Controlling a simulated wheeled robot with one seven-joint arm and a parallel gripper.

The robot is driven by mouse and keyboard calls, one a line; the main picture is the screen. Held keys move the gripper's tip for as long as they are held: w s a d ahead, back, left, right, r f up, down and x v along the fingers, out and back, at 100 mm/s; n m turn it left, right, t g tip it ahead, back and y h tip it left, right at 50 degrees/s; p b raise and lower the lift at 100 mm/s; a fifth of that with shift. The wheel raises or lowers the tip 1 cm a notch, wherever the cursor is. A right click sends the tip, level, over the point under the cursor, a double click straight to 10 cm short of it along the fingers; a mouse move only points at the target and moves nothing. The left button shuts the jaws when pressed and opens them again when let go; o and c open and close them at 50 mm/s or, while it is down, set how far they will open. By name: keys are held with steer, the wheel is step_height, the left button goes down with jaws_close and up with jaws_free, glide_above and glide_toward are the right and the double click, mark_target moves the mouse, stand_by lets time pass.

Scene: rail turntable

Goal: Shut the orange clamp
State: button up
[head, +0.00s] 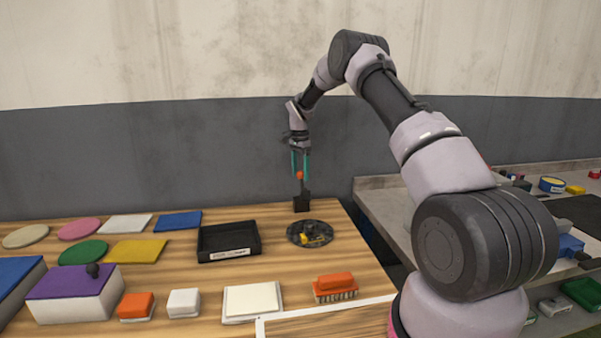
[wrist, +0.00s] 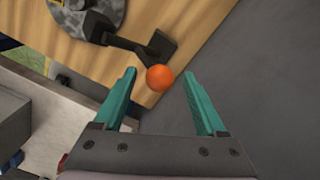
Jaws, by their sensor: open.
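The orange clamp shows as an orange ball knob (head: 299,175) above a dark block (head: 301,203) at the back right of the wooden table. In the wrist view the orange knob (wrist: 160,78) lies between my teal fingertips, and a dark bar (wrist: 125,43) runs from the block toward a round mottled disc (wrist: 85,22). My gripper (head: 301,172) points down over the clamp and is open, with a finger on either side of the knob. I cannot tell whether a finger touches it. The clamp's lever is mostly hidden in the head view.
The dark turntable disc (head: 325,226) with a yellow part stands just in front of the clamp. A black tray (head: 203,247) is left of it. An orange brush (head: 335,287) and several coloured plates and blocks lie on the table. The grey wall (head: 230,150) is close behind.

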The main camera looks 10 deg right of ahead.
jaws_close()
stand_by(1.4)
